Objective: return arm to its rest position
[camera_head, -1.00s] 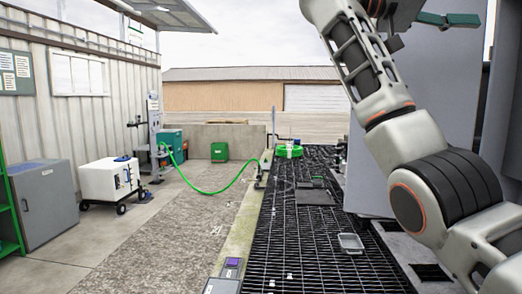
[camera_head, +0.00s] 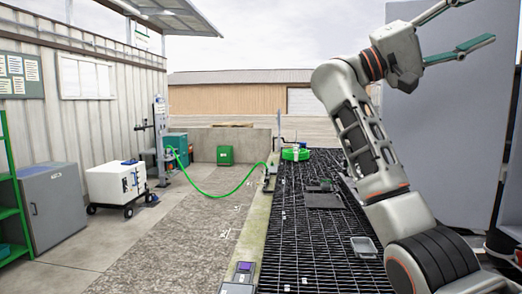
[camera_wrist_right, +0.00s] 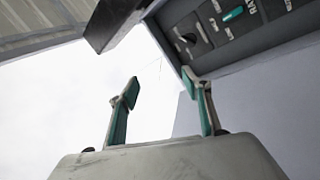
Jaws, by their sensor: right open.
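My right arm rises from the lower right of the head view and bends at an elbow near the upper middle. My right gripper (camera_head: 462,28) is at the upper right, raised high in front of a large grey panel (camera_head: 440,140). Its fingers are spread apart with nothing between them. The right wrist view also shows the two green-padded fingers (camera_wrist_right: 165,105) apart, with bright sky between them. My left gripper is not in view.
A dark panel with mounted parts (camera_wrist_right: 240,30) hangs above the fingers in the wrist view. Below is a black grating (camera_head: 310,225) with a small grey tray (camera_head: 364,247). A white wheeled box (camera_head: 115,182) stands left.

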